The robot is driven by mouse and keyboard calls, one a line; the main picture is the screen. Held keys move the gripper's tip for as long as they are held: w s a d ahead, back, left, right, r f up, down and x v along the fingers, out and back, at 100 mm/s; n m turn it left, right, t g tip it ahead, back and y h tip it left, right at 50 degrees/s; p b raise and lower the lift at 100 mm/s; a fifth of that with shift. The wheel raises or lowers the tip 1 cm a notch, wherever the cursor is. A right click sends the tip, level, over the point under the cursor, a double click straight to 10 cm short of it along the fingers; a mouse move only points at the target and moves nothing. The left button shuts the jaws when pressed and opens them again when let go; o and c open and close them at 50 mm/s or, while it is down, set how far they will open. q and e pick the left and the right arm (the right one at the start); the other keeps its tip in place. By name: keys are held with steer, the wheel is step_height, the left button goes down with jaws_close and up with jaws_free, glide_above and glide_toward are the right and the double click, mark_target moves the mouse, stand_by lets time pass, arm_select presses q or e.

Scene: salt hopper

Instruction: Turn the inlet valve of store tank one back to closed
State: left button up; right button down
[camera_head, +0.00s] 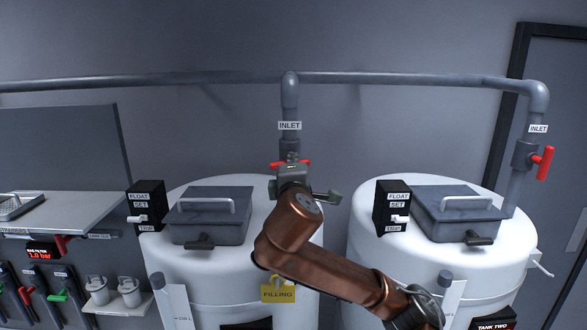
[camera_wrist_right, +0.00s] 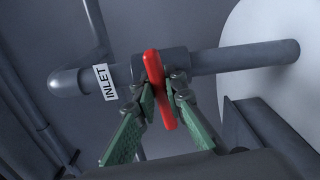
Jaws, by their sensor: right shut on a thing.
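The inlet valve with a red handle (camera_head: 276,165) sits on the vertical pipe above the left white tank (camera_head: 185,270). An INLET label (camera_head: 290,126) is above it. In the right wrist view the red handle (camera_wrist_right: 154,70) lies crosswise to the grey pipe (camera_wrist_right: 245,57). My right gripper (camera_head: 291,172) reaches up from the lower right in the head view and covers part of the valve. In the right wrist view its green-padded fingers (camera_wrist_right: 163,95) are on both sides of the handle, shut on it. My left gripper is not in view.
The right tank (camera_head: 375,262), marked TANK TWO, has its own red inlet handle (camera_head: 544,163). Black float boxes and grey lidded hatches (camera_head: 212,212) stand on both tanks. A yellow FILLING tag (camera_head: 278,292) hangs below my arm. A shelf (camera_head: 75,208) is at left.

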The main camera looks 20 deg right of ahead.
steer(key=shift+f+m, duration=0.1)
steer(key=shift+m, duration=0.3)
steer(key=c, duration=2)
jaws_free()
steer(key=shift+o, duration=0.2)
steer(key=shift+s, duration=0.1)
steer(key=v, duration=0.7)
steer(key=shift+s, duration=0.2)
